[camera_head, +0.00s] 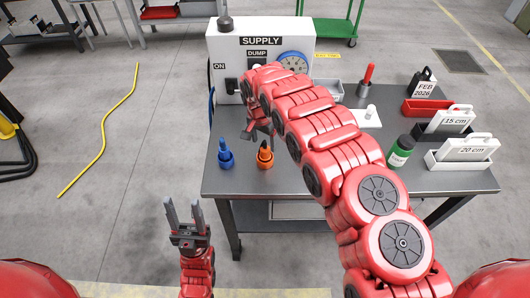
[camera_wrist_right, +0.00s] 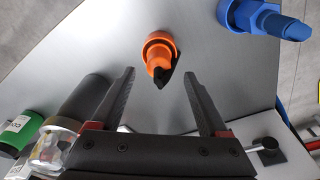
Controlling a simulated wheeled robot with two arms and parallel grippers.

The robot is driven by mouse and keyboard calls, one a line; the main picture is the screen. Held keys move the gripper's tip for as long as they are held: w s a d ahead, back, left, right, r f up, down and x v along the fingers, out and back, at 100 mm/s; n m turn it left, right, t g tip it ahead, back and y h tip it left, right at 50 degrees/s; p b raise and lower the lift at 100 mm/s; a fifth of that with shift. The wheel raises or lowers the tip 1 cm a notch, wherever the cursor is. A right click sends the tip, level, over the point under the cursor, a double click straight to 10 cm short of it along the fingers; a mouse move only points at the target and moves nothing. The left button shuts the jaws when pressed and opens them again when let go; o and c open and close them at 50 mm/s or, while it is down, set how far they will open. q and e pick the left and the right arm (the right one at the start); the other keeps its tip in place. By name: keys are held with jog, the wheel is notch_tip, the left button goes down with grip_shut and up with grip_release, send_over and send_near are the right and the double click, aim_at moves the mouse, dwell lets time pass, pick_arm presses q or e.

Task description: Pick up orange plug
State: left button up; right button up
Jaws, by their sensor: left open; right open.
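The orange plug (camera_head: 265,154) stands upright on the front left part of the grey table, in an orange round base. In the right wrist view the orange plug (camera_wrist_right: 159,58) lies ahead of my right gripper (camera_wrist_right: 160,78), roughly between the lines of its two fingers but apart from them. The right gripper is open and empty; in the head view it (camera_head: 252,134) is above and slightly left of the plug, partly hidden by its own arm. My left gripper (camera_head: 184,212) is open and empty, in front of the table's left edge.
A blue plug (camera_head: 225,155) stands just left of the orange one. Behind them is the white supply box (camera_head: 260,42) with a dial. A green bottle (camera_head: 400,152), white 15 cm and 20 cm holders and a red tray (camera_head: 426,110) stand on the right of the table (camera_head: 300,181).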

aim_at(265, 148)
jog(key=shift+d+f+p, duration=0.1)
jog(key=shift+f+p, duration=0.55)
jog(key=shift+f, duration=0.15)
jog(key=shift+w+d+f, duration=0.1)
jog(key=shift+w+f, duration=0.05)
jog(key=shift+f, duration=1.15)
grip_shut()
